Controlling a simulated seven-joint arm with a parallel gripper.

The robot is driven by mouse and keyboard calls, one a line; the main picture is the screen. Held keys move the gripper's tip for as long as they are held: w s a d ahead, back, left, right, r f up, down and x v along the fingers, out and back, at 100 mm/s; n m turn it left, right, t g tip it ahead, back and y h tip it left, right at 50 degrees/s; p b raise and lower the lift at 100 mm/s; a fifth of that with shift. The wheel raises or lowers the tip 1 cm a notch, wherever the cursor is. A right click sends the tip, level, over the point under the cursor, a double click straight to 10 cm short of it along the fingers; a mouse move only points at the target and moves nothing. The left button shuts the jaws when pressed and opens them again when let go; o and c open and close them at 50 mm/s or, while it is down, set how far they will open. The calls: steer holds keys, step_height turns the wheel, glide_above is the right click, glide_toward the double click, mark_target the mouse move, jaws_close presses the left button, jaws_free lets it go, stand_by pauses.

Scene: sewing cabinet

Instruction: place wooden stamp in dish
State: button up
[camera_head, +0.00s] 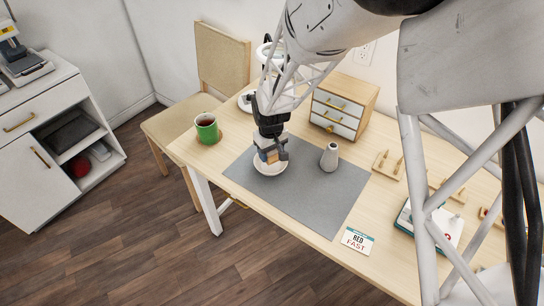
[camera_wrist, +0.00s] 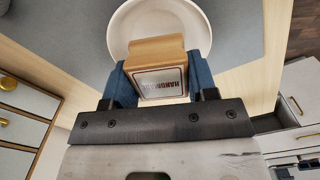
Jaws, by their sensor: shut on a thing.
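The wooden stamp (camera_wrist: 158,68) is a tan block with a white printed label, held between the blue finger pads of my gripper (camera_wrist: 160,80) in the wrist view. The white round dish (camera_wrist: 124,28) shows just beyond the stamp. In the head view my gripper (camera_head: 269,153) is over the dish (camera_head: 268,170), shut on the stamp (camera_head: 271,158). The stamp overlaps the dish in both views. Its underside is hidden, so I cannot tell whether it touches the dish.
The dish stands on a grey mat (camera_head: 310,190) on the wooden table. A grey-white vase (camera_head: 329,157) stands to the right, a green mug (camera_head: 207,128) to the left, and a small drawer box (camera_head: 341,107) behind. A card (camera_head: 357,240) lies at the front edge.

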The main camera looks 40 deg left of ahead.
mark_target(271, 159)
steer(key=shift+w+a, duration=0.1)
steer(key=shift+a, duration=0.05)
steer(key=shift+f, duration=1.75)
steer(key=shift+f, duration=0.1)
steer(key=o, duration=0.7)
step_height(271, 159, up, 12)
steer(key=shift+r, duration=0.1)
stand_by(0.3)
